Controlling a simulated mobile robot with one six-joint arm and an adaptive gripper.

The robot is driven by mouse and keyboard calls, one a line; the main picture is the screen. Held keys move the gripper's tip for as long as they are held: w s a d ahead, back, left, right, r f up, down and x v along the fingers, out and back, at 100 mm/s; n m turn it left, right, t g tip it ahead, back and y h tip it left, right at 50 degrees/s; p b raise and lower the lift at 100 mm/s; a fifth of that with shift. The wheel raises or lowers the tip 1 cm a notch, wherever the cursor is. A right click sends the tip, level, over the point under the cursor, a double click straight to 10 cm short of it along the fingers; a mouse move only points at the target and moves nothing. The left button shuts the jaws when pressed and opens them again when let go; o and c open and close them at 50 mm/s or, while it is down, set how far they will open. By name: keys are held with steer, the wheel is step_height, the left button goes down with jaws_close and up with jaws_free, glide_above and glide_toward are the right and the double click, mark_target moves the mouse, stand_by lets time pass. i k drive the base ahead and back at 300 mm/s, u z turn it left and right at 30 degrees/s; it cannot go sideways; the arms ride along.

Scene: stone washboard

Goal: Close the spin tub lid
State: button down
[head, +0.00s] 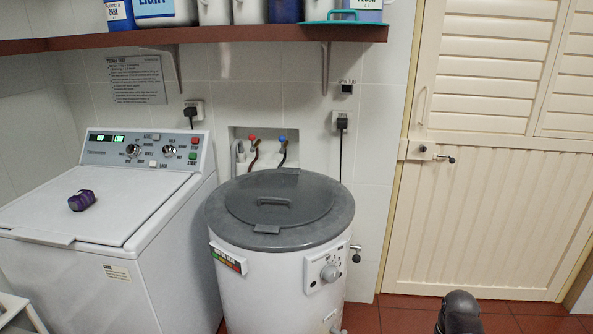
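The spin tub (270,285) is a white upright drum with a dark grey top, standing in the middle of the head view. Its round grey lid (315,204) lies flat on the top and looks shut, with no gap that I can see. A raised handle (275,201) crosses the lid, and a small tab (267,229) sticks out at its front edge. A dial (329,273) is on the tub's front. My gripper is not in view. A dark rounded part at the bottom right looks like part of my arm.
A white washing machine (85,210) stands left of the tub, with a purple object (82,200) on it. A shelf (215,37) with bottles hangs above. Taps (283,150) are behind the tub. Red floor (400,320) is clear before the cream door (490,215).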

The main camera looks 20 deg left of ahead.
mark_target(279, 191)
steer(key=z, duration=0.35)
steer(key=k, duration=1.05)
steer(key=u, duration=0.75)
steer(key=i, duration=1)
